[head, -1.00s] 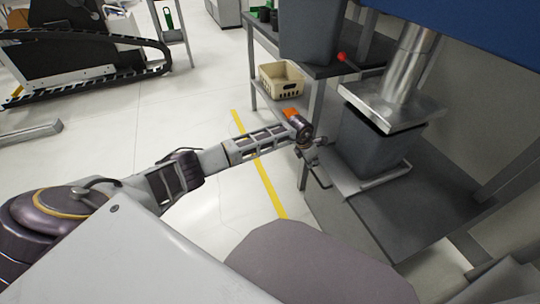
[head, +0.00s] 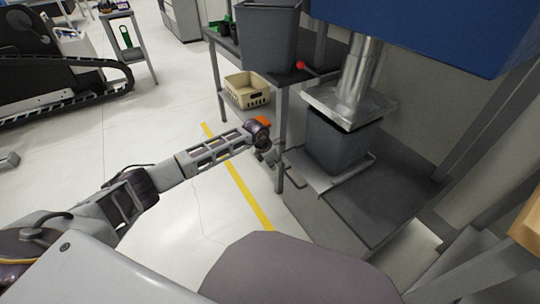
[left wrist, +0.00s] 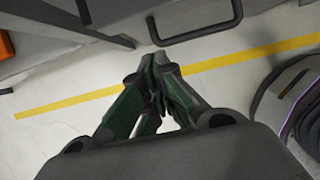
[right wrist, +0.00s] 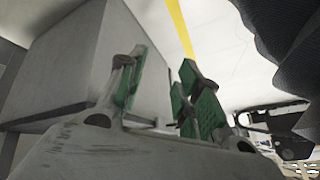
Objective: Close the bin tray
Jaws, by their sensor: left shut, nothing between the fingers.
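The bin tray (head: 308,173) is a light grey metal plate with a bent rim, on top of a low dark platform. A dark grey bin (head: 338,146) stands upright on it, under a steel duct. My left gripper (head: 266,157) is just left of the tray's near-left edge, apparently apart from it. In the left wrist view its fingertips (left wrist: 155,60) meet with nothing between them, and a dark bar handle (left wrist: 197,24) shows beyond them. My right gripper (right wrist: 158,72) shows only in its wrist view, fingers apart and empty, beside a grey box-like side.
A dark table (head: 281,125) with another grey bin (head: 268,38) stands behind the left gripper. A cream crate (head: 247,90) sits on its lower shelf. A blue machine body (head: 430,30) hangs above.

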